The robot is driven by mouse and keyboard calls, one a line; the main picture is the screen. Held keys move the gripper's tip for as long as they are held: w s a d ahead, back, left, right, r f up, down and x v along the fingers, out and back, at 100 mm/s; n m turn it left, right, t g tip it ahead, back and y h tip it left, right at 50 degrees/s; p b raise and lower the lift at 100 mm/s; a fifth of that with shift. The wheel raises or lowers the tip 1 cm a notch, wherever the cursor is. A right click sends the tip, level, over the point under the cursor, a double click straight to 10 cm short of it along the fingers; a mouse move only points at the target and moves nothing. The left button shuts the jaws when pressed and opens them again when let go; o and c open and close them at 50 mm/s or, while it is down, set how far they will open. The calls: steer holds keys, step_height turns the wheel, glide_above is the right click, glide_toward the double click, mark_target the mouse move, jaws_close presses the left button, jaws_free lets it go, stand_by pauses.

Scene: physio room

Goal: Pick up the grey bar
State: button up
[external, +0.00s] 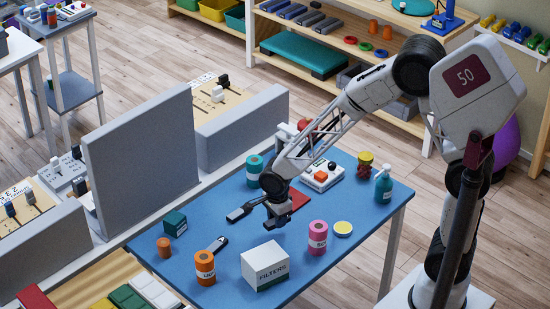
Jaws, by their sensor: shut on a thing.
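My gripper (279,225) is low over the middle of the blue table, pointing down. Its jaws are shut on a small dark grey piece that looks like the grey bar (284,220). Most of it is hidden by the fingers, and I cannot tell whether it touches the tabletop.
A white FILTERS box (265,266), a pink can (318,237) and an orange can (205,268) stand in front. A red flat thing (297,199), a teal can (255,171) and a button box (321,176) are behind. A grey panel (143,160) rises at left.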

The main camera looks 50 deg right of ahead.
steer(key=shift+r, duration=2.25)
steer(key=shift+s, duration=0.1)
steer(key=shift+s+a+r+n, duration=0.2)
steer(key=shift+s+a+n, duration=0.15)
steer(key=shift+s+n, duration=0.15)
steer(key=s+a+r+n, duration=0.2)
steer(key=s+n, duration=0.7)
steer(key=s, duration=0.1)
steer(key=s+a+r+n, duration=0.3)
steer(key=s+n, duration=0.7)
steer(key=s, duration=0.1)
steer(key=shift+s+a, duration=0.15)
steer(key=shift+s, duration=0.05)
steer(key=shift+w+a, duration=0.1)
glide_above(265, 256)
steer(key=shift+w+f, duration=0.1)
steer(key=shift+f, duration=0.7)
